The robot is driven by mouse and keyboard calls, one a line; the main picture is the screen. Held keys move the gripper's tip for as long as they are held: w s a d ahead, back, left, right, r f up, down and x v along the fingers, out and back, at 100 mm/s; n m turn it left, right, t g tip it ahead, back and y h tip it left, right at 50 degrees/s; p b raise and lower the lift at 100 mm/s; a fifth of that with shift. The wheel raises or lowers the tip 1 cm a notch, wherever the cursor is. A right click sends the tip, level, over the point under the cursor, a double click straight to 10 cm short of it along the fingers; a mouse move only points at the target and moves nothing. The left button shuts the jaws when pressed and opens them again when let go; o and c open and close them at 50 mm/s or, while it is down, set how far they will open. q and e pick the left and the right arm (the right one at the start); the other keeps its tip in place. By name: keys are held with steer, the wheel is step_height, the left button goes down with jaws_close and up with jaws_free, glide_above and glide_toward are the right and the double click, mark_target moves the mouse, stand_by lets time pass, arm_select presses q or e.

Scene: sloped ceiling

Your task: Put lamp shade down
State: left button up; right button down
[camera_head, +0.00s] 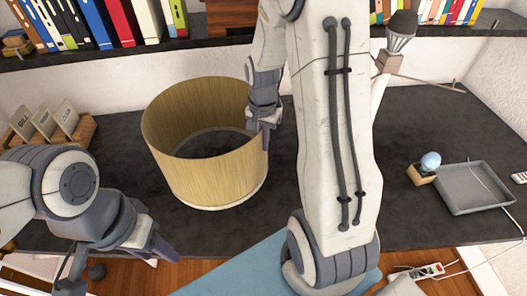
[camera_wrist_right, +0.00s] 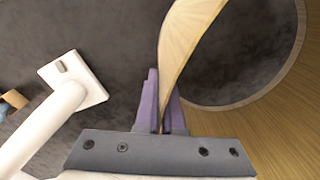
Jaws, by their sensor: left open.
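The lamp shade (camera_head: 205,165) is a wide, open, wood-coloured cylinder with a pale lower rim. It is upright over the dark desk, left of centre in the head view; I cannot tell whether its lower rim touches the desk. My right gripper (camera_head: 264,128) is at its right wall. In the right wrist view the fingers (camera_wrist_right: 161,105) are shut on the wall of the shade (camera_wrist_right: 185,40), one on each side. My left gripper (camera_head: 160,248) is open and empty, in front of the desk at the lower left, apart from the shade.
The dark desk (camera_head: 430,125) has free room at right. A grey tray (camera_head: 475,187) and a blue bulb in a wooden holder (camera_head: 422,174) stand there. A white stand with a square base (camera_wrist_right: 75,80) is near my right gripper. A wooden card rack (camera_head: 75,135) is at left. Books line the shelf above.

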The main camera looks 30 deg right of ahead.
mark_target(263, 153)
steer(key=shift+f, duration=2.2)
steer(key=c, duration=1.5)
jaws_free()
steer(key=shift+s+f, duration=0.1)
steer(key=shift+f, duration=0.1)
steer(key=o, duration=0.5)
steer(key=shift+c, duration=0.2)
steer(key=shift+r, duration=0.15)
